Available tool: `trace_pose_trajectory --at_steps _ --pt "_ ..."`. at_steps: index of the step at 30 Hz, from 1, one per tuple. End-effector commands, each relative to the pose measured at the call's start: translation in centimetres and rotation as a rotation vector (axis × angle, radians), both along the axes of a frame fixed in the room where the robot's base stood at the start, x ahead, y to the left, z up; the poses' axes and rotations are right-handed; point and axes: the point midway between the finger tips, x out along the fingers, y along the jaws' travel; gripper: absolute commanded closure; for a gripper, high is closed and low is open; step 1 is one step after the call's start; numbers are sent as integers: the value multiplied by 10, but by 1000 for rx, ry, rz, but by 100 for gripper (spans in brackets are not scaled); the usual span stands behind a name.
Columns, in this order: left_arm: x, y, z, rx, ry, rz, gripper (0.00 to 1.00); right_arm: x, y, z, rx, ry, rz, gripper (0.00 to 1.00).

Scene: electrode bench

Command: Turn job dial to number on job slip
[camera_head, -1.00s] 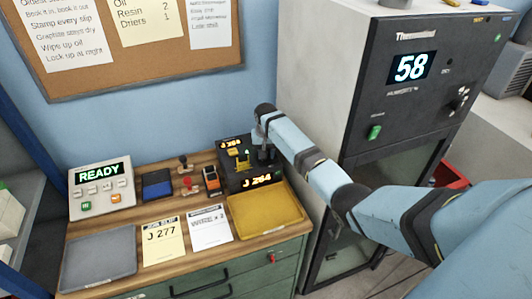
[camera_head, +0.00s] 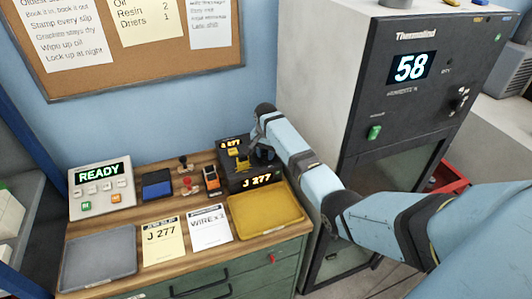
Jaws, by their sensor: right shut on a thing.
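The job slip (camera_head: 162,241) is a yellow paper on the wooden bench, reading J 277. The black job dial unit (camera_head: 236,184) stands at the back right of the bench. Its front display reads J 277, and a smaller display on its top also ends in 277. My right gripper (camera_head: 262,156) is over the right part of the unit's top, shut on the dial, which is mostly hidden behind the gripper and arm. My left gripper is out of view.
A yellow tray (camera_head: 262,216) lies in front of the unit, and a grey tray (camera_head: 99,262) at the left. A panel reading READY (camera_head: 101,190), a blue pad (camera_head: 157,188), stamps and an orange device (camera_head: 211,180) stand along the back. The grey cabinet (camera_head: 320,90) rises at the right.

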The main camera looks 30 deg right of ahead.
Motion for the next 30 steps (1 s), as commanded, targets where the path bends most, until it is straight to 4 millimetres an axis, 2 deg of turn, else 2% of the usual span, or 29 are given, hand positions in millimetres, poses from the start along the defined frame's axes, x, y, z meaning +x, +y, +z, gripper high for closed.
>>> trace_pose_trajectory --at_steps 16,17,20,30 --pt "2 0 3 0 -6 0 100 0 0 0 0 -1 -36 90" --pt "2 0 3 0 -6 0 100 0 0 0 0 -1 -36 64" --pt "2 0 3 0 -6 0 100 0 0 0 0 -1 -36 41" --pt "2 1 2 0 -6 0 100 1 0 3 -1 -3 -35 41"
